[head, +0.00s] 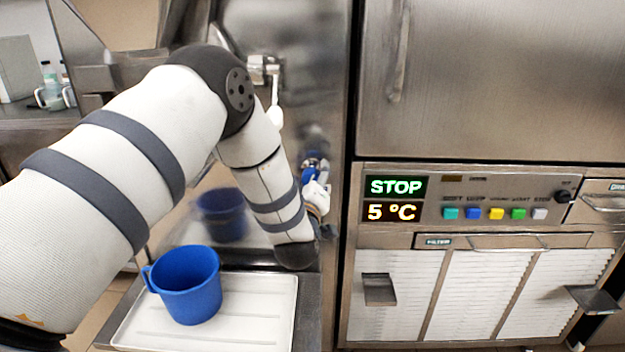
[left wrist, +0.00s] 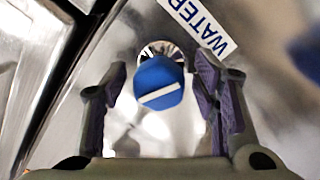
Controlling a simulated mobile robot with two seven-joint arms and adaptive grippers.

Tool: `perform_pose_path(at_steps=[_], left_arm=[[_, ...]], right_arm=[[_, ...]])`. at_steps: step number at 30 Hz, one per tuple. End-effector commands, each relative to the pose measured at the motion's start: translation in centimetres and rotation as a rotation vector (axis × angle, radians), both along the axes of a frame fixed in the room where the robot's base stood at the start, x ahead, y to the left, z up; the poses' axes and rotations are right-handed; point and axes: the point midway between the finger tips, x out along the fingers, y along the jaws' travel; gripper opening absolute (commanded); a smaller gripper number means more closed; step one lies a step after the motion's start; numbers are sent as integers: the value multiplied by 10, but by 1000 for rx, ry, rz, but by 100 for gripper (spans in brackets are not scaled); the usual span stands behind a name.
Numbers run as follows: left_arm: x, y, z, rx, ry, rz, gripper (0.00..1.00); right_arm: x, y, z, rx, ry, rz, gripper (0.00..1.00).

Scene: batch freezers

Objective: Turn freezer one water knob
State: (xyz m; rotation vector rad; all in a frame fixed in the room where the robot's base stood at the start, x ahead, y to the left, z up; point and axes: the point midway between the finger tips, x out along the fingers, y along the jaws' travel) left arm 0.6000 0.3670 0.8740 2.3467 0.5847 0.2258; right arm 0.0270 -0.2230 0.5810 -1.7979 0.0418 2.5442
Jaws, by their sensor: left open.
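The water knob (left wrist: 158,82) is blue with a white bar across its face, in the middle of the left wrist view. It sits on the metal panel beside a WATER label (left wrist: 200,24). My left gripper (left wrist: 160,100) is open, with one dark finger on each side of the knob and visible gaps between. In the head view, my left arm reaches to the metal side panel. Its gripper is mostly hidden behind the forearm there, with a blue part (head: 312,170) showing near it. My right gripper is not in view.
A blue mug (head: 187,287) stands on a white tray (head: 275,318) below my left arm. A metal spout fixture (head: 265,70) is on the wall behind the arm.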

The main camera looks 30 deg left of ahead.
Motion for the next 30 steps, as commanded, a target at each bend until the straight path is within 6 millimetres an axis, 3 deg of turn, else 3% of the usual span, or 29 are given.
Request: perform_pose_path(at_steps=[7, 13, 23, 30], left_arm=[[1, 1, 1, 0, 0, 0, 52], [1, 0, 0, 0, 0, 0, 7], [1, 0, 1, 25, 15, -1, 5], [1, 0, 3, 139, 84, -1, 5]], right_arm=[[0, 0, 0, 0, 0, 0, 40], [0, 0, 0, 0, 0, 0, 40], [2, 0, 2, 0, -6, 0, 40], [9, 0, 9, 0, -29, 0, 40]])
